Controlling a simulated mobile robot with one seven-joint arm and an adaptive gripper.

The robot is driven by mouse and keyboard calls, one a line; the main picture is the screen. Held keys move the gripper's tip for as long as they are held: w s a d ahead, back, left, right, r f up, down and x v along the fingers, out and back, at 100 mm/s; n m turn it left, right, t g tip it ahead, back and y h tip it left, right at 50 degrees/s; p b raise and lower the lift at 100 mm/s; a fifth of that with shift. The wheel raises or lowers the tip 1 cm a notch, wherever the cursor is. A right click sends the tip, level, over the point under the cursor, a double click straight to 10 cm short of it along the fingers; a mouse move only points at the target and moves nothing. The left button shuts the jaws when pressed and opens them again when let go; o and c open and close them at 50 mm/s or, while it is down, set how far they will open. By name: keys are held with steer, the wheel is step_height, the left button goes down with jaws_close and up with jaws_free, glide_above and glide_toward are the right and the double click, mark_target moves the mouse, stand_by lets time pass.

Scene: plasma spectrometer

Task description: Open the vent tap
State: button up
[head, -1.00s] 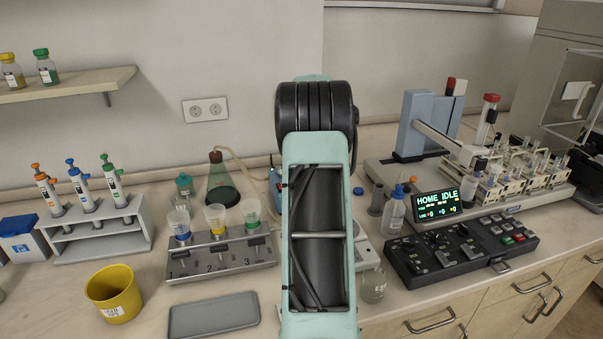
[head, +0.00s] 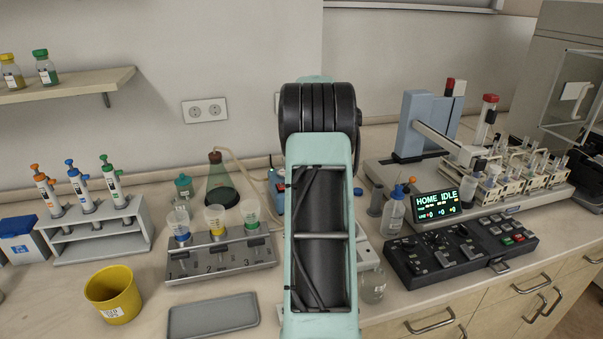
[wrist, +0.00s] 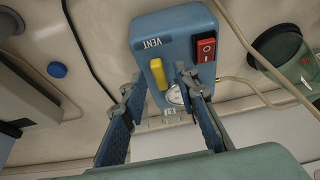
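The vent tap (wrist: 157,74) is a yellow lever beside the VENT label on a blue box (wrist: 172,32) in the wrist view. My gripper (wrist: 159,84) is open there, its two fingers apart with the tips near the box. The yellow lever shows between the fingertips, closer to the left one; I cannot tell whether either finger touches it. A round gauge, partly hidden by the right finger, sits below the lever. In the head view the blue box (head: 277,186) is mostly hidden behind my arm, and my gripper is hidden too.
A red rocker switch (wrist: 206,49) sits on the box just right of the tap. A hose (wrist: 262,92) runs from the box towards a green flask (head: 221,185). A filter rack (head: 222,258) stands left of my arm, a control panel (head: 461,250) right.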

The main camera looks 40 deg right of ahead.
steer(key=v, duration=1.2)
step_height(320, 180, up, 8)
steer(key=p, duration=0.7)
stand_by(0.6)
